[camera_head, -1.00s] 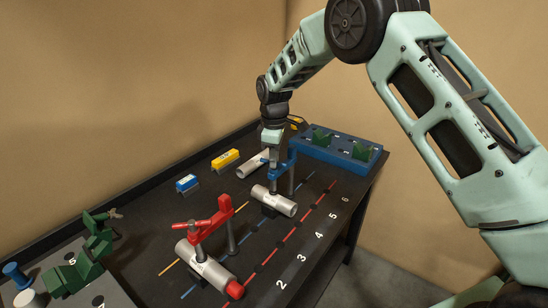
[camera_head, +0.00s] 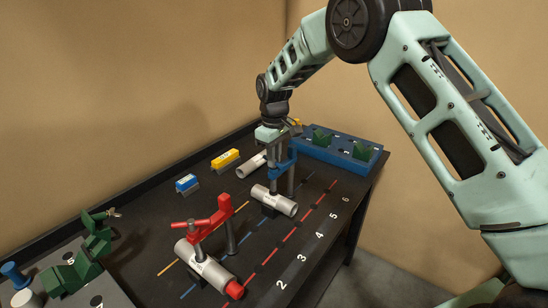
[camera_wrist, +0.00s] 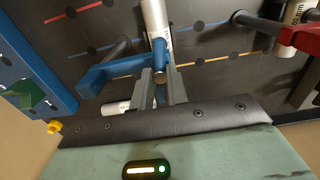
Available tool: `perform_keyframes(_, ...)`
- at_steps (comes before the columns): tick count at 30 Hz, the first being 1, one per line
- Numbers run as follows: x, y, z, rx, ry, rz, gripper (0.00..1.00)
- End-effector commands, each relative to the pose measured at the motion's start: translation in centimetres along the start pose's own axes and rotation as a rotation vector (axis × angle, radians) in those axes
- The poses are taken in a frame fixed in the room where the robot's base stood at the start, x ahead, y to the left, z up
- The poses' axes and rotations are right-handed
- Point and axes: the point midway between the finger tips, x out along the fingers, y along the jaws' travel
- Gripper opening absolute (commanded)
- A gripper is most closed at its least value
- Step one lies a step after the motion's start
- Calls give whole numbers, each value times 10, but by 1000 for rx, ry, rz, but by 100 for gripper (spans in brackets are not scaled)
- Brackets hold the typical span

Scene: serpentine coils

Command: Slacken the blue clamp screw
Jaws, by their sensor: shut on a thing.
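The blue clamp (camera_head: 283,163) stands on the dark bench over a grey pipe (camera_head: 281,203). In the wrist view the blue clamp's arm (camera_wrist: 105,76) reaches from the left toward my fingers. My gripper (camera_head: 271,165) points down at the top of this clamp. In the wrist view my gripper (camera_wrist: 160,82) is shut on the blue clamp screw (camera_wrist: 159,52), with a finger on each side of its top. The fingers hide part of the screw, so its height in the clamp is hard to read.
A red clamp (camera_head: 207,219) holds another pipe (camera_head: 207,266) at the front. A loose pipe (camera_head: 251,165) and yellow (camera_head: 225,158) and blue (camera_head: 187,183) blocks lie behind. A blue tray (camera_head: 340,150) with green parts stands at the back right. Green fixtures (camera_head: 88,262) stand at left.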

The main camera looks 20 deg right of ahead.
Motion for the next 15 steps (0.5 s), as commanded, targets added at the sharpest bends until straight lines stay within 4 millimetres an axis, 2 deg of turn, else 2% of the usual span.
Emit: perform_keyframes(15, 0, 0, 1, 134, -1, 1, 0)
